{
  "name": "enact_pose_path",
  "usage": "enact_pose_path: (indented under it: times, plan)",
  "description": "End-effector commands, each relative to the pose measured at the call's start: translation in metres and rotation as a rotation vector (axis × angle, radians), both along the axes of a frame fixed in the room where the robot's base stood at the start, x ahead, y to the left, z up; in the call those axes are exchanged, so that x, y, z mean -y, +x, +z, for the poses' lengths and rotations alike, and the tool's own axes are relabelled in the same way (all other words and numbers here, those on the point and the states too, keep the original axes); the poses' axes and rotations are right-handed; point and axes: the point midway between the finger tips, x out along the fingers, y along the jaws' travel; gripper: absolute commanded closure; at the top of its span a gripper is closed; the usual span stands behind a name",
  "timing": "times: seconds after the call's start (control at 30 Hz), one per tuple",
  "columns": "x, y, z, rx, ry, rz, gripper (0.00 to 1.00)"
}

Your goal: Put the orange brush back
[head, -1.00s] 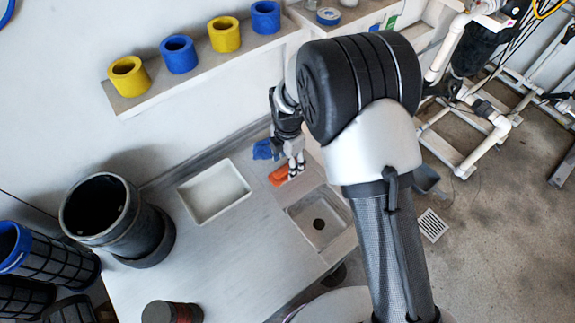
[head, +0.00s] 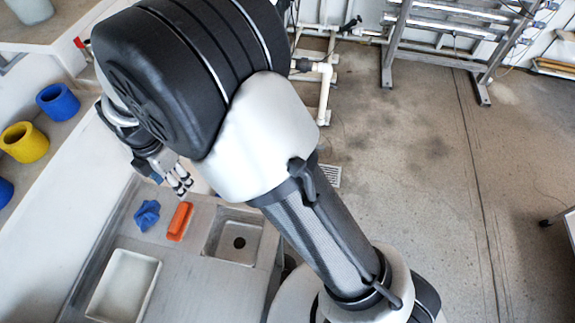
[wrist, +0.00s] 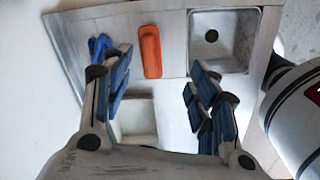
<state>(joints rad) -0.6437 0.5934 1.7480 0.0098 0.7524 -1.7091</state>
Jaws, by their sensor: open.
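The orange brush (head: 180,221) lies on the grey counter between a blue cloth (head: 147,214) and the sink (head: 234,236). In the wrist view the brush (wrist: 150,51) lies beyond my fingertips, between the cloth (wrist: 99,46) and the sink basin (wrist: 223,40). My gripper (head: 181,186) hangs above the back of the counter, apart from the brush. In the wrist view my gripper (wrist: 158,85) has its fingers spread wide with nothing between them.
A white tray (head: 92,302) sits on the counter in front of the cloth. Open concrete floor (head: 420,180) lies to the right.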

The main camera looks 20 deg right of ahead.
Motion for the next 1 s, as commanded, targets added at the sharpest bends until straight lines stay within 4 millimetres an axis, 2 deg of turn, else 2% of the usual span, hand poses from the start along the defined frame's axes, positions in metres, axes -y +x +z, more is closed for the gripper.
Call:
enact_pose_path:
  times: [0.03, 0.2, 0.37, 0.5, 0.63, 0.8, 0.9, 1.0]
  plan:
    - [0.021, 0.004, 0.028, 0.018, 0.018, -0.115, 0.45]
    - [0.089, -0.004, 0.096, 0.055, 0.074, -0.531, 0.45]
    - [0.152, -0.028, 0.146, 0.086, 0.138, -0.921, 0.45]
    - [0.201, -0.061, 0.177, 0.11, 0.205, -1.259, 0.45]
    - [0.24, -0.097, 0.195, 0.128, 0.278, -1.572, 0.45]
    - [0.278, -0.146, 0.202, 0.145, 0.382, -1.947, 0.45]
    - [0.291, -0.167, 0.2, 0.15, 0.433, -2.115, 0.45]
    - [0.298, -0.181, 0.198, 0.152, 0.472, -2.227, 0.45]
